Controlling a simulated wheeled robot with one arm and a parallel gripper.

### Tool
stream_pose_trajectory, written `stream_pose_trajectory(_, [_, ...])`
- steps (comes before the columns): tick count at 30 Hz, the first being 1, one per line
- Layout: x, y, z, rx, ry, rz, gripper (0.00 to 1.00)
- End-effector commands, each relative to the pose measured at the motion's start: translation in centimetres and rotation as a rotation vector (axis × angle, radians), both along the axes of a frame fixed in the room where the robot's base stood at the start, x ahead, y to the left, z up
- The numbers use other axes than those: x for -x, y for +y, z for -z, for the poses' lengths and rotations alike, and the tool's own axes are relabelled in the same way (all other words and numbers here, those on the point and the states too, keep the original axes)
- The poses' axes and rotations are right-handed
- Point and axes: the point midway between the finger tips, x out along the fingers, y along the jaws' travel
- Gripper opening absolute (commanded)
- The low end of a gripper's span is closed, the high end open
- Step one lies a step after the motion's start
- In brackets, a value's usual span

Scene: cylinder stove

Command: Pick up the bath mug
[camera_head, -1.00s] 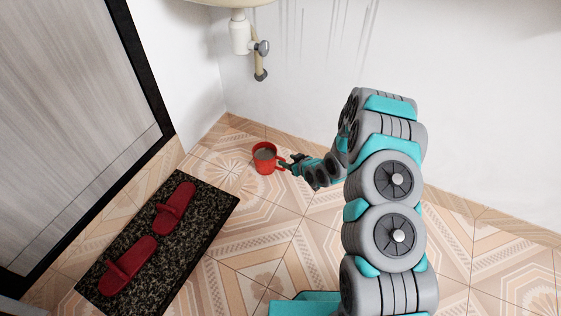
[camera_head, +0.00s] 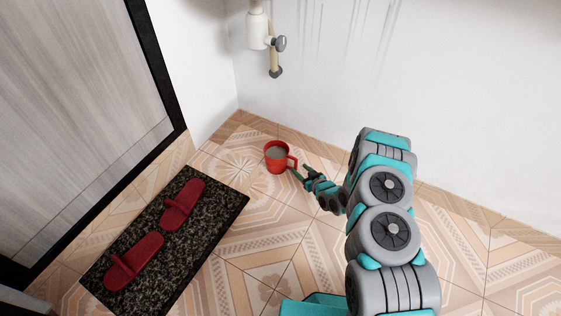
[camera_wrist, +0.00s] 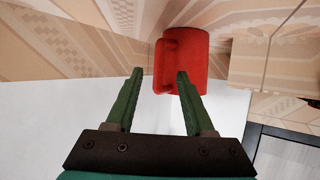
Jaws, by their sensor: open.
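The red bath mug (camera_head: 275,158) stands upright on the tiled floor near the wall corner, with its handle on the right side toward my gripper. My gripper (camera_head: 301,172) is at the handle side of the mug, close to the handle. In the wrist view, the mug (camera_wrist: 190,62) is beyond the fingertips, with its handle at its left side. My gripper (camera_wrist: 160,74) is open there, and the handle lines up with the gap between the green fingers. The right finger overlaps the mug in the picture. I cannot tell whether a finger touches it.
A dark speckled mat (camera_head: 215,215) with red slippers (camera_head: 183,204) lies to the left of the mug. The white wall (camera_head: 330,100) is close behind the mug. The floor in front is clear.

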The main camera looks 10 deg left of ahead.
Motion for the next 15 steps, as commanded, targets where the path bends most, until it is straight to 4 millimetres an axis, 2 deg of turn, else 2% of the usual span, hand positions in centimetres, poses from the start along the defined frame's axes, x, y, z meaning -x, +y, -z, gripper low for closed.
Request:
stream_pose_trajectory(7, [-2.3,1.6,1.3,0.002,-0.001,-0.002,0.53])
stream_pose_trajectory(15, [-2.8,2.0,1.4,0.000,0.001,-0.001,0.53])
